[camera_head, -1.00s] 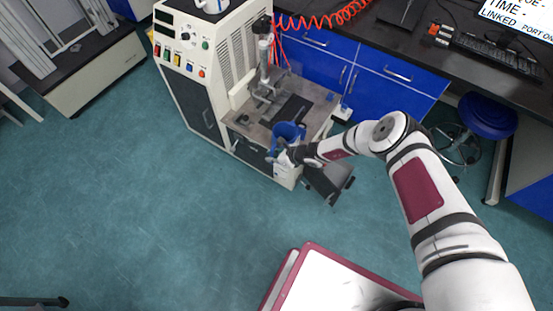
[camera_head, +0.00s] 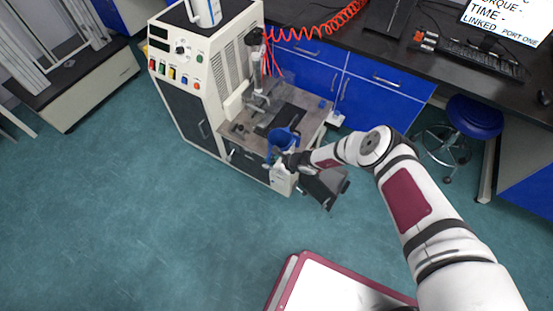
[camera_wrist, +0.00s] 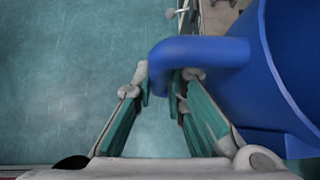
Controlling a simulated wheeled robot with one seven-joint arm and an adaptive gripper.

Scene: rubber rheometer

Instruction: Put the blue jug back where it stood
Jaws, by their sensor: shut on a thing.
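The blue jug (camera_head: 282,143) is at the front edge of the machine's work deck, in the head view. My gripper (camera_head: 289,160) is at its near side. In the wrist view the jug's body (camera_wrist: 292,70) fills the right side, and its curved handle (camera_wrist: 205,52) reaches left to between the fingers of my gripper (camera_wrist: 162,88). The fingers are shut on the handle. Whether the jug's base touches the deck cannot be told, as the gripper and the jug's own body hide it.
The cream rheometer (camera_head: 195,75) stands behind with its grey deck (camera_head: 305,105) and a metal post. A white container (camera_head: 205,12) is on its top. A dark flap (camera_head: 322,188) juts out at the deck's front right. A blue stool (camera_head: 474,117) stands right. The floor at left is clear.

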